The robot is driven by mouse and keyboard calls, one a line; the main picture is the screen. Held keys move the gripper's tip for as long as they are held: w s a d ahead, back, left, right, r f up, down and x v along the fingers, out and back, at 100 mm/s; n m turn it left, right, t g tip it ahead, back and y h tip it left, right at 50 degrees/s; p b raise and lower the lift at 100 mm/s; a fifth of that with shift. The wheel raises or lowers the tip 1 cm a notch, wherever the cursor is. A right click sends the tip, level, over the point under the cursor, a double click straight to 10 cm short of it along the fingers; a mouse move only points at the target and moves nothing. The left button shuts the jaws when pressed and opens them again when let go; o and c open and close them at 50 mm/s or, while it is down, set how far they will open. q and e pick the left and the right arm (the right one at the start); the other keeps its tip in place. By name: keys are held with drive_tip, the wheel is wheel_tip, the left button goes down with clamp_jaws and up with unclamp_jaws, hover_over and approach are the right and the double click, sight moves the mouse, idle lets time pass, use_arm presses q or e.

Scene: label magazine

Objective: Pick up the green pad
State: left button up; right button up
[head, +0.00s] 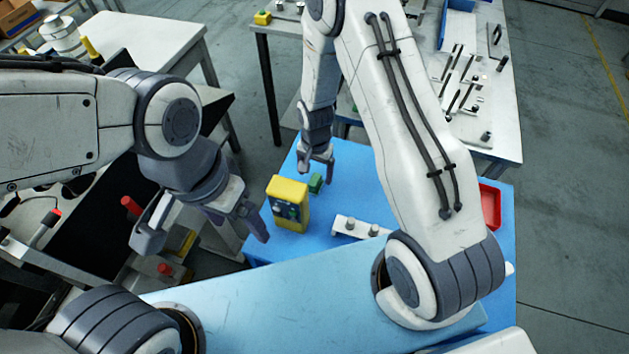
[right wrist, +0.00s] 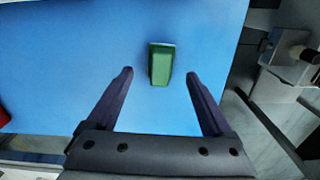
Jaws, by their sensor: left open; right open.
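The green pad (head: 315,183) stands on the blue table top, just right of the yellow device in the head view. In the right wrist view the green pad (right wrist: 160,64) is a small upright block between and slightly beyond the two fingertips, touching neither. My right gripper (head: 318,165) is open and empty just above the pad; its fingers also show in the right wrist view (right wrist: 159,74). My left gripper (head: 205,232) is open and empty, left of the blue table.
A yellow device (head: 290,203) stands close to the pad's left on the blue table (head: 345,190). A white block with pegs (head: 358,229) lies nearer my body. A red tray (head: 490,207) is at the table's right. The table behind the pad is partly clear.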

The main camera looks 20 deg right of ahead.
sight(315, 179)
drive_tip(key=shift+a+f+p, duration=0.1)
drive_tip(key=shift+f+p, duration=0.5)
drive_tip(key=shift+f, duration=1.3)
clamp_jaws()
drive_tip(key=shift+r, duration=0.15)
drive_tip(key=shift+r+b, duration=0.4)
drive_tip(key=shift+r, duration=0.15)
drive_tip(key=r, duration=0.1)
drive_tip(key=r+b, duration=0.1)
drive_tip(key=d+r, duration=0.1)
drive_tip(key=shift+s+r+b, duration=0.1)
drive_tip(key=shift+s+b, duration=0.2)
drive_tip(key=shift+s, duration=0.05)
drive_tip(key=s+d+r+b, duration=0.2)
drive_tip(key=s+d+r, duration=0.4)
drive_tip(key=d, duration=0.2)
drive_tip(key=shift+s+d+r+b, duration=0.15)
drive_tip(key=shift+s+r+b, duration=0.1)
drive_tip(key=shift+s+b, duration=0.05)
